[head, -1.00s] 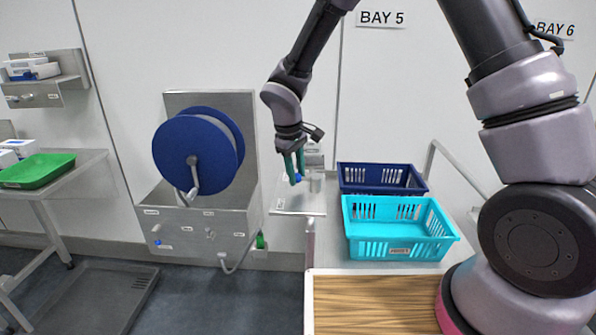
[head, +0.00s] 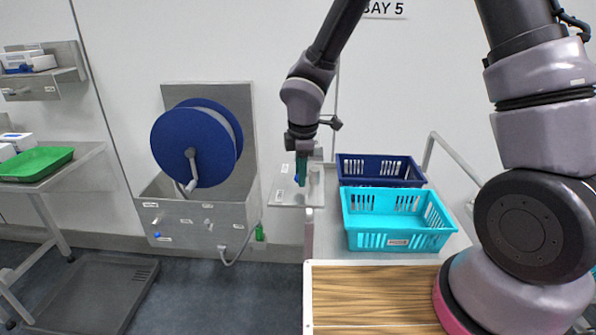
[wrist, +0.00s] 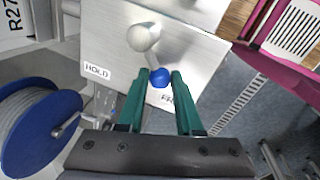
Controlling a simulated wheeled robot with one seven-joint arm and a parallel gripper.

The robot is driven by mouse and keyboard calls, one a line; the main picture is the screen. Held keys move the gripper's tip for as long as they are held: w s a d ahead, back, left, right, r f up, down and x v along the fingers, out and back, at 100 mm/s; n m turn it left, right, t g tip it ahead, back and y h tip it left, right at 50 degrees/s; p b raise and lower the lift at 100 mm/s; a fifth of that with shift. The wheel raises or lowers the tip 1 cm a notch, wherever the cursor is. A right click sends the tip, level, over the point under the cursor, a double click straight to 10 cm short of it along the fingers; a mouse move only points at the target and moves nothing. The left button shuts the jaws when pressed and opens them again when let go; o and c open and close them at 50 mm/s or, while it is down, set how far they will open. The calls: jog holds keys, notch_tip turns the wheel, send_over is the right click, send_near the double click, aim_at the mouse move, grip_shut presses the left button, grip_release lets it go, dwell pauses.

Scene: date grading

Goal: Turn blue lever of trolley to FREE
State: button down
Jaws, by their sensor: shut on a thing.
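The blue lever's ball knob (wrist: 159,77) sits between the two green fingertips of my gripper (wrist: 160,80) in the wrist view. My gripper is shut on it. The lever's pale round pivot (wrist: 143,37) stands on a light metal plate (wrist: 110,45). A HOLD label (wrist: 97,71) is at the left on the plate. Another label (wrist: 167,97), of which only "FR" shows, lies just below the knob, partly hidden by a finger. In the head view my gripper (head: 302,172) points down over the plate (head: 284,196), beside the trolley; the knob is mostly hidden there.
A turquoise crate (head: 398,240) and a dark blue crate (head: 380,182) stand right of the plate. A blue hose reel (head: 190,145) hangs on the wall to the left. A wood-topped surface (head: 375,300) is in front. Floor at the lower left is clear beside a grey platform.

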jog(key=shift+s+d+n, duration=0.2)
jog(key=shift+d+n, duration=0.05)
jog(key=shift+n, duration=0.45)
jog(key=c, duration=0.6)
grip_release()
jog(key=r, duration=0.3)
jog(key=s+r, duration=0.1)
jog(key=r, duration=0.3)
jog(key=s+r, duration=0.1)
jog(key=r, duration=0.2)
jog(key=shift+d+r, duration=0.3)
jog(key=shift+d, duration=0.1)
